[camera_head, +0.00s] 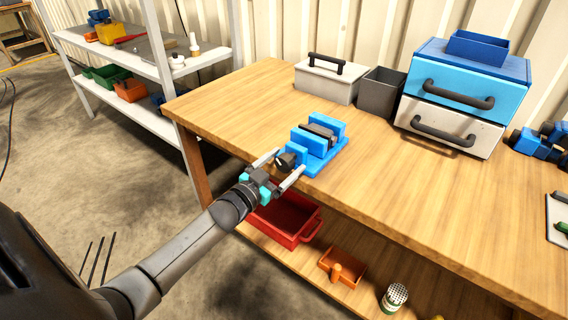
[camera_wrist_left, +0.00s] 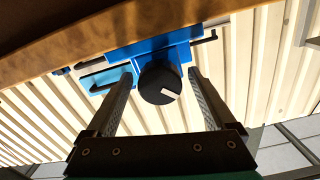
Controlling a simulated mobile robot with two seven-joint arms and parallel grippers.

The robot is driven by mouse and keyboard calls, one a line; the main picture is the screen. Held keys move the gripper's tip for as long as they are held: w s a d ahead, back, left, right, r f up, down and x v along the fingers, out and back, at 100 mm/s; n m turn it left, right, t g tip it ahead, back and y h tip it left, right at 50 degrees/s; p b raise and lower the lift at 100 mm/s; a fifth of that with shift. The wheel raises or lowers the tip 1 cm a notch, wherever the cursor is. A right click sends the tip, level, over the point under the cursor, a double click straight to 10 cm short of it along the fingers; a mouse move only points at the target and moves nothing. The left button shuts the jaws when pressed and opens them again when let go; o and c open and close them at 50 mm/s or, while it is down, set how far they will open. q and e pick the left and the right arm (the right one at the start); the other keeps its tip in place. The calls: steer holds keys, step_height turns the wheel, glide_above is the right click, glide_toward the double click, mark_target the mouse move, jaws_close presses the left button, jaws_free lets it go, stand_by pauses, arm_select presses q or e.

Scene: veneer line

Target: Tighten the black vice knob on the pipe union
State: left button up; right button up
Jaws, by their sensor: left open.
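The blue vice (camera_head: 318,143) stands on the workbench near its front left edge. A dark grey piece, which looks like the pipe union (camera_head: 320,131), sits between its blue jaws. The black knob (camera_head: 285,161) is on the vice's near side, facing my arm. In the left wrist view the knob (camera_wrist_left: 160,82) is round, with a white mark slanting on its face. My left gripper (camera_head: 290,159) is open. Its two fingers stand on either side of the knob, with a visible gap on each side in the wrist view. The union is hidden there. My right gripper does not show.
The wooden workbench (camera_head: 400,190) has free room right of the vice. Behind stand a white toolbox (camera_head: 326,82), a grey bin (camera_head: 380,93) and a blue drawer box (camera_head: 475,72). A red crate (camera_head: 282,222) is on the lower shelf, below my gripper.

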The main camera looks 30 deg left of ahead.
arm_select(q)
steer(key=c, duration=1.4)
steer(key=shift+m, duration=0.3)
steer(key=m+p, duration=0.1)
steer(key=m, duration=0.2)
steer(key=shift+m, duration=2.6)
steer(key=o, duration=1.4)
